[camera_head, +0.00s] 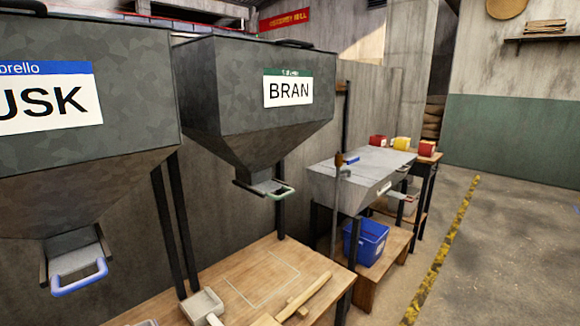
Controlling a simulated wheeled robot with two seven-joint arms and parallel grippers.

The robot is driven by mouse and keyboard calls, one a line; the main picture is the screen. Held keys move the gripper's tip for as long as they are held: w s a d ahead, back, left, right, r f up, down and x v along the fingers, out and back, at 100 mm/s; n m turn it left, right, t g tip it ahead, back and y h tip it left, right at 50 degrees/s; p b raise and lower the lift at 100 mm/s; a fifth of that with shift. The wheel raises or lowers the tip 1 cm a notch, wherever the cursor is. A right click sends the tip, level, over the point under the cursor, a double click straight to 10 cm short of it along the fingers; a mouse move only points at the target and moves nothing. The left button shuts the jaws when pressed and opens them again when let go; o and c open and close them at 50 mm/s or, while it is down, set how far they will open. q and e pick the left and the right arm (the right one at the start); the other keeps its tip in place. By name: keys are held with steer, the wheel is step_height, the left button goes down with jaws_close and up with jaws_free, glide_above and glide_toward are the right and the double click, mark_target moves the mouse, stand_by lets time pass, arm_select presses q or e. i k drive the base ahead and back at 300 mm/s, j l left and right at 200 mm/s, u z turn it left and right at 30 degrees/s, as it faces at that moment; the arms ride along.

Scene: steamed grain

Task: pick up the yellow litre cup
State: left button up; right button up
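The yellow litre cup (401,144) is small and far off, right of centre. It stands between two red cups, one on its left (377,141) and one on its right (427,148). The cups appear just beyond the back edge of a grey metal bin (352,180). The right red cup seems to rest on a wooden table (430,158); the bin hides the yellow cup's base. Neither of my grippers is in view.
Grey hoppers, one labelled BRAN (255,110), fill the left. Below is a wooden bench (235,271) with a scoop (203,306) and a wooden stick (305,297). A blue crate (366,243) sits under the bin. Open floor lies right, beyond a yellow line (446,243).

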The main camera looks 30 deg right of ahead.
mark_target(401, 144)
steer(key=z, duration=1.85)
steer(key=u, duration=2.25)
steer(key=z, duration=2.25)
steer(key=i+l+z, duration=0.1)
steer(key=i+z, duration=0.4)
steer(key=i, duration=2.2)
